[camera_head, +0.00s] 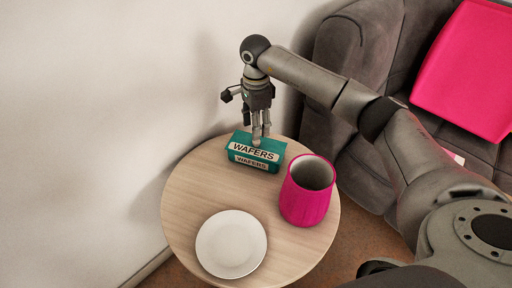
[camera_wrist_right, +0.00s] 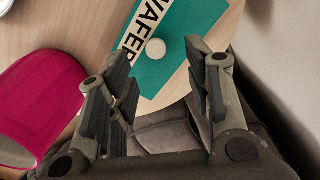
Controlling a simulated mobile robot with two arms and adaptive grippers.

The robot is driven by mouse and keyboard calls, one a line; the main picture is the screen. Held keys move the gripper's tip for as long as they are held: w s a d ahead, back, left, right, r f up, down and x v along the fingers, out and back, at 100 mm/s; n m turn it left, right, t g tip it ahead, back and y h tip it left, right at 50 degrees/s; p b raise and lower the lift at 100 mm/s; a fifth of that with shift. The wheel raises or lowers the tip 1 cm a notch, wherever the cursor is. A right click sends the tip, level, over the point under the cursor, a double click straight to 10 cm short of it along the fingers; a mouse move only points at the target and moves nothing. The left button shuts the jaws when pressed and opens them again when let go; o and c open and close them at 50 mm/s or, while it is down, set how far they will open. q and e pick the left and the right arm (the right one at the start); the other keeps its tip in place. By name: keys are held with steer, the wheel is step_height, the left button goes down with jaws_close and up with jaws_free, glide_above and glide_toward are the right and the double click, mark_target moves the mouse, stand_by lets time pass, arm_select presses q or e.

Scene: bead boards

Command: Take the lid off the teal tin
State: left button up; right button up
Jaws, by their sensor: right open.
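The teal tin (camera_head: 273,151) stands near the far edge of the round table, with "WAFERS" on its lid and on its front side. The lid (camera_wrist_right: 190,22) is on the tin, and a small round pale knob (camera_wrist_right: 156,48) shows on it in the right wrist view. My right gripper (camera_head: 261,140) points down over the tin, its fingers overlapping the lid in the head view. In the right wrist view its two fingers (camera_wrist_right: 163,62) are apart, with the knob in the gap between them. Whether they touch the lid I cannot tell. My left gripper is not in view.
A pink mug (camera_head: 305,203) stands close to the tin's right on the round wooden table (camera_head: 190,196). A white plate (camera_head: 231,245) lies at the front. The table's left part is bare. A white wall is behind left; a grey sofa (camera_head: 350,45) with a pink cushion (camera_head: 468,70) is right.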

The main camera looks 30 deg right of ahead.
mark_target(257, 141)
steer(key=f, duration=0.3)
steer(key=f+b, duration=0.1)
steer(key=f, duration=0.1)
steer(key=shift+s+f, duration=0.2)
steer(key=shift+s, duration=0.05)
steer(key=shift+r, duration=0.1)
jaws_close()
